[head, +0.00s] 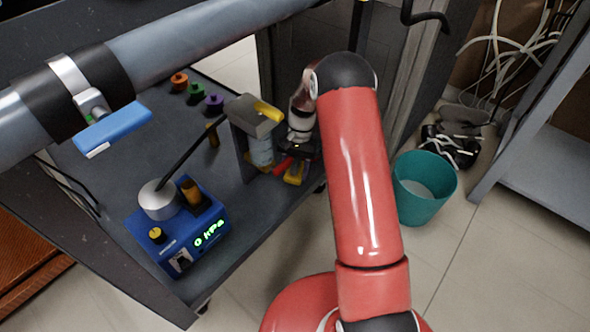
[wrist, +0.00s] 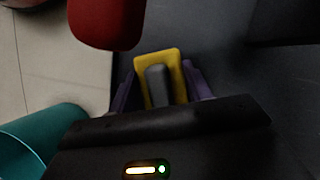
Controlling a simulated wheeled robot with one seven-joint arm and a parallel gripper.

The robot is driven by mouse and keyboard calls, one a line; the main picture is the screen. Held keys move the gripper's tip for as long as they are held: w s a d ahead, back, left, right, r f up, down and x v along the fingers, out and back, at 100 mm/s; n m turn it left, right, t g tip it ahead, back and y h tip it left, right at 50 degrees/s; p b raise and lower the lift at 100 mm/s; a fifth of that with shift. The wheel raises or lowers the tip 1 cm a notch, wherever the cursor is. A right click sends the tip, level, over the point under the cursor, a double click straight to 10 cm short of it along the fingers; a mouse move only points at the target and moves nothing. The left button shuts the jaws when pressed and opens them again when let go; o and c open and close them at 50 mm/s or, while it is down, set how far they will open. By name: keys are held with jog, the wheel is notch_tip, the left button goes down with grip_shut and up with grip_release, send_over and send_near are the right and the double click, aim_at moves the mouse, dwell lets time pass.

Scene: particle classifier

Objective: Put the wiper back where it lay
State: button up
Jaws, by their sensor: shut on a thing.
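The wiper (wrist: 172,60), a yellow plate with a grey handle piece, sits between the purple fingers of my gripper (wrist: 160,88) in the wrist view. The gripper is shut on it. In the head view a small yellow piece (head: 293,174), which looks like the wiper, shows low beside the dark cabinet's right edge.
A grey bracket stand (head: 246,130) with a yellow piece on top is left of my gripper. A blue device (head: 190,240) reading 0 kPa stands on the dark cabinet top (head: 120,180). Coloured knobs line its back. A teal bin (head: 422,190) stands on the floor right of my arm.

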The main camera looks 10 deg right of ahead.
jog(key=o, duration=1.1)
jog(key=shift+f, duration=0.1)
jog(key=shift+c, duration=0.2)
jog(key=p+v, duration=0.2)
jog(key=v, duration=1)
jog(key=shift+p, duration=0.3)
jog(key=shift+s+r, duration=0.1)
jog(key=shift+r, duration=0.15)
